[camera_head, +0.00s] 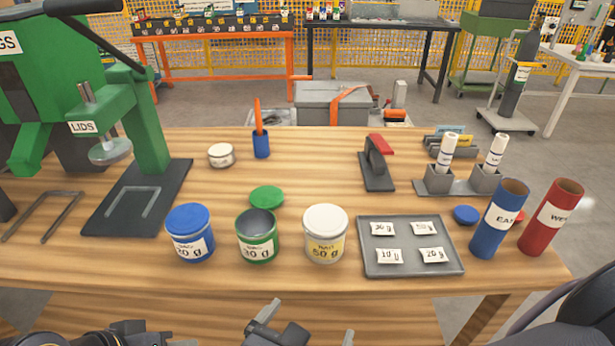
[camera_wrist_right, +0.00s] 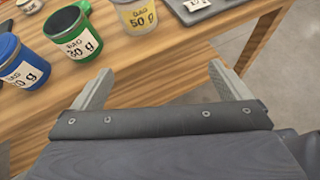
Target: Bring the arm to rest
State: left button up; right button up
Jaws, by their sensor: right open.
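My right gripper (camera_head: 306,325) is at the bottom edge of the head view, in front of the table's near edge. It is open, and its two pale fingers stand apart with nothing between them in the right wrist view (camera_wrist_right: 162,86). Dark parts of my left arm show at the bottom left; its jaws cannot be made out. On the wooden table (camera_head: 320,278) stand a blue can (camera_head: 190,235), an open green can (camera_head: 257,237) and a white can (camera_head: 325,235). The green lid (camera_head: 267,197) lies behind the green can.
A green press (camera_head: 140,125) stands left. A grey tray (camera_head: 413,270) with several labelled packets lies right of the cans. Blue (camera_head: 498,220) and red (camera_head: 550,218) tubes stand at the right edge. A stamp-like tool (camera_head: 377,165) and blue cup (camera_head: 261,145) stand behind.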

jog(key=d+r+m+g+y+p, duration=0.15)
jog(key=d+m+g+p, duration=0.6)
jog(key=d+m, duration=0.85)
jog(key=s+d+r+m+t+y+p, duration=0.1)
jog(key=r+m+y, duration=0.5)
jog(key=m, duration=1)
jog(key=s+d+p, duration=0.1)
jog(key=d+p, duration=0.1)
jog(key=d, duration=0.1)
jog(key=shift+s+d+m+t, duration=0.3)
jog(key=shift+t, duration=0.05)
jog(key=shift+y, duration=0.25)
